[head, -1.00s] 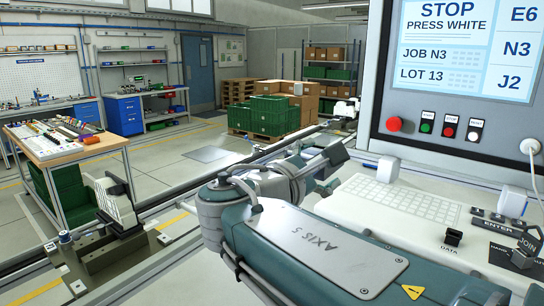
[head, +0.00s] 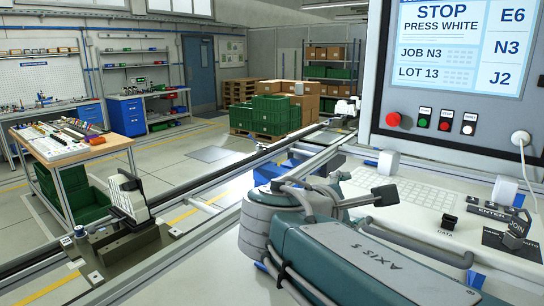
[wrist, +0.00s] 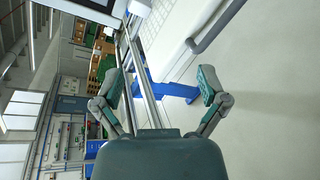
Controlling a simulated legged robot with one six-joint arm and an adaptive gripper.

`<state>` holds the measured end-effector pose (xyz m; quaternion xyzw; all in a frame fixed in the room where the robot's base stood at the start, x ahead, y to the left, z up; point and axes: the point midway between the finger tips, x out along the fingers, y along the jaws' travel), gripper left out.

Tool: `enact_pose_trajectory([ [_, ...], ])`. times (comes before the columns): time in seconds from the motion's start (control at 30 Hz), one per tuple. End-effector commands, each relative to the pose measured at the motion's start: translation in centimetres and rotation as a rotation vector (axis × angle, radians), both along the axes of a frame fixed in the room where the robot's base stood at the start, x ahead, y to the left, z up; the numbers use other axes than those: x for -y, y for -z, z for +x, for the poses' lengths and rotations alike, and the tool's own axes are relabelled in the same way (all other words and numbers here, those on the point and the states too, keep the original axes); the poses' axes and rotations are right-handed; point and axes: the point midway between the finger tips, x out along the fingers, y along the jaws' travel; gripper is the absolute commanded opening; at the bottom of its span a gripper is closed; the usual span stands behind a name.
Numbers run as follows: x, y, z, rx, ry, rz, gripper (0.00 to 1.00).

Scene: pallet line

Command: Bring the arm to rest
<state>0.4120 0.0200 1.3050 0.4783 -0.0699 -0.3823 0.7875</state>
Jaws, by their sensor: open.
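My gripper (wrist: 158,88) shows in the wrist view with its two grey-green fingers spread wide apart. Nothing is between the fingers, and they touch nothing that I can see. In the head view my folded arm fills the lower right, in front of the white console desk. A dark finger end (head: 384,196) of the gripper shows over the desk, to the left of the black DATA switch. The rest of the gripper is partly hidden behind my arm there.
The control panel (head: 455,120) with a screen reading STOP, PRESS WHITE stands at the right. Its desk (head: 425,215) carries a keyboard and switches. Rails (head: 190,220) cross the middle. A cart (head: 68,150) stands left; green crates (head: 268,115) sit on a pallet behind. Open floor lies between.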

Motion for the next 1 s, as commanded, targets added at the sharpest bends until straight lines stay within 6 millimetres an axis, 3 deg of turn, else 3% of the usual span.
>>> enact_pose_trajectory([
  [0.23,3.2,5.3,-3.3,-0.044,0.113,0.303,0.93],
  [0.47,5.5,12.5,-9.2,-0.03,0.334,0.796,0.93],
  [0.73,3.9,18.5,-14.7,0.099,0.648,1.384,0.93],
  [0.9,2.7,19.8,-16.0,0.176,0.774,1.605,0.93],
  [1.0,2.5,20.1,-16.2,0.192,0.8,1.648,0.93],
])
